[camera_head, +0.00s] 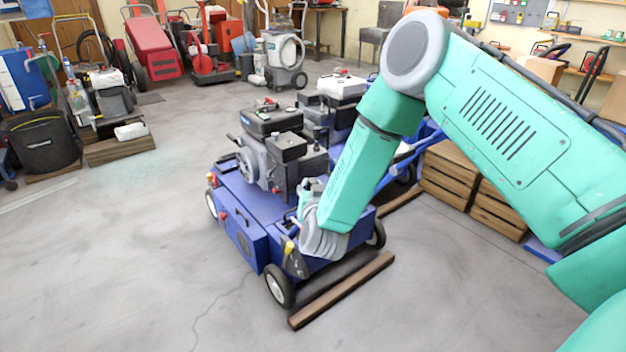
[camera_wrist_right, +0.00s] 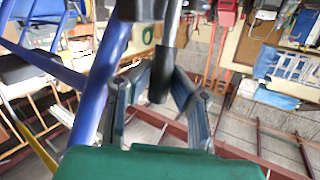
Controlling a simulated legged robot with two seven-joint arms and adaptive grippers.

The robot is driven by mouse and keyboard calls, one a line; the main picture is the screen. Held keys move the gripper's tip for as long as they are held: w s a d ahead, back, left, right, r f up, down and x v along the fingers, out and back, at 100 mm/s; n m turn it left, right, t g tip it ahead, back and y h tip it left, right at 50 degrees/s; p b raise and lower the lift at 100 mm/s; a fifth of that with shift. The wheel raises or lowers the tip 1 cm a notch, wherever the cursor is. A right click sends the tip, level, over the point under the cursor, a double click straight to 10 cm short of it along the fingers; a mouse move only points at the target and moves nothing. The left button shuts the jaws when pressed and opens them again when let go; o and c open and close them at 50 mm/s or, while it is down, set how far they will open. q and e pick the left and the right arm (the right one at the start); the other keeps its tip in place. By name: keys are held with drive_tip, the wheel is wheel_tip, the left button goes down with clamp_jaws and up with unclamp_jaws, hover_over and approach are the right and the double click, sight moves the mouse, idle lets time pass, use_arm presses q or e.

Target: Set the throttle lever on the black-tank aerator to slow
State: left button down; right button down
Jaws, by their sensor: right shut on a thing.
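The black-tank aerator (camera_head: 238,207) stands in the middle of the head view, with a blue body and a grey and black engine. Its black tank (camera_head: 271,120) sits on top. My right arm reaches down over its right side, and my right gripper (camera_head: 312,188) is at the engine's lower right, partly hidden by my forearm. In the right wrist view a dark-gripped lever (camera_wrist_right: 160,75) on a metal rod stands between the two fingers, which are shut on it. The lever is hidden in the head view, so its setting cannot be told. My left gripper is not in view.
A second aerator with a white tank (camera_head: 341,84) stands close behind. Wooden crates (camera_head: 462,187) are at the right, and a wooden beam (camera_head: 342,290) lies by the front wheels. The floor at left and front is clear. A blue tube (camera_wrist_right: 100,90) runs close beside the fingers.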

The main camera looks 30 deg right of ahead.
drive_tip(key=shift+w+a+f+n+g+y+p, duration=0.15)
drive_tip(key=shift+w+n+g+p, duration=0.6)
drive_tip(key=shift+p, duration=1.25)
drive_tip(key=shift+w+d+r+n+g+y+p, duration=0.2)
drive_tip(key=shift+w+g+p, duration=0.5)
drive_tip(key=shift+g+p, duration=1.05)
drive_tip(key=shift+w+a+f+n+g+y+p, duration=0.2)
drive_tip(key=shift+w+n+g+p, duration=0.5)
drive_tip(key=shift+p, duration=1.6)
drive_tip(key=c, duration=1.7)
unclamp_jaws()
drive_tip(key=shift+w+f, duration=0.1)
drive_tip(key=v, duration=1.1)
drive_tip(key=shift+s+a+r, duration=0.1)
drive_tip(key=shift+s+r, duration=0.15)
drive_tip(key=shift+r, duration=0.1)
